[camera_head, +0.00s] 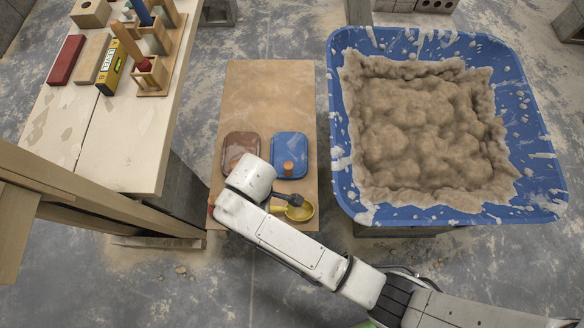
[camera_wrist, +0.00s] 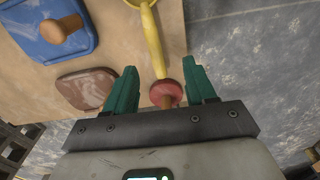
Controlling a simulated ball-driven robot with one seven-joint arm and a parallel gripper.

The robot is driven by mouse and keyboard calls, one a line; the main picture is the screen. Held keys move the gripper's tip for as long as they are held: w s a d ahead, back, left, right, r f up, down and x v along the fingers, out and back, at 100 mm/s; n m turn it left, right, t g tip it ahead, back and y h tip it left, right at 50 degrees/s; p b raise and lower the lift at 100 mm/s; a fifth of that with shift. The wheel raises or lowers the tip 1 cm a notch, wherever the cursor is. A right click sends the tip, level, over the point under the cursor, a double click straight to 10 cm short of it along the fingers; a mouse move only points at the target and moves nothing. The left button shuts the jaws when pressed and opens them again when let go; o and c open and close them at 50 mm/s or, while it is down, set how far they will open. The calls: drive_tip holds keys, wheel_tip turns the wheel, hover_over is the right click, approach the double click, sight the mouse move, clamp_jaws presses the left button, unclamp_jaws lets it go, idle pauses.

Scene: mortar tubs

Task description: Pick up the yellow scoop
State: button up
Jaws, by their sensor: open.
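The yellow scoop (camera_head: 300,211) lies on the tan board (camera_head: 265,90), its bowl showing beside my arm. In the wrist view its yellow handle (camera_wrist: 153,42) runs down towards the gap between my green fingers, and most of its bowl is cut off at the top edge. My gripper (camera_wrist: 161,68) is open, with one finger on each side of the handle's lower end. A round red piece with a wooden stub (camera_wrist: 166,94) sits between the fingers; I cannot tell whether it joins the handle. In the head view my arm hides the fingers.
A blue plate with a wooden knob (camera_head: 290,143) and a brown plate (camera_head: 240,140) lie on the board. A blue tub (camera_head: 341,175) of mortar stands right. A bench (camera_head: 125,150) at left holds a level (camera_head: 111,75), bricks and a wooden rack.

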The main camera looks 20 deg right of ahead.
drive_tip(key=f, duration=0.2)
drive_tip(key=w+f+b, duration=0.1)
drive_tip(key=f, duration=0.2)
drive_tip(key=shift+f, duration=0.1)
drive_tip(key=shift+s+d+f+b, duration=0.15)
drive_tip(key=shift+f+b, duration=0.45)
drive_tip(key=shift+f, duration=0.9)
drive_tip(key=shift+w+d+f+b, duration=0.1)
drive_tip(key=shift+d+f+b, duration=0.35)
drive_tip(key=shift+f, duration=1)
drive_tip(key=shift+a, duration=0.2)
clamp_jaws()
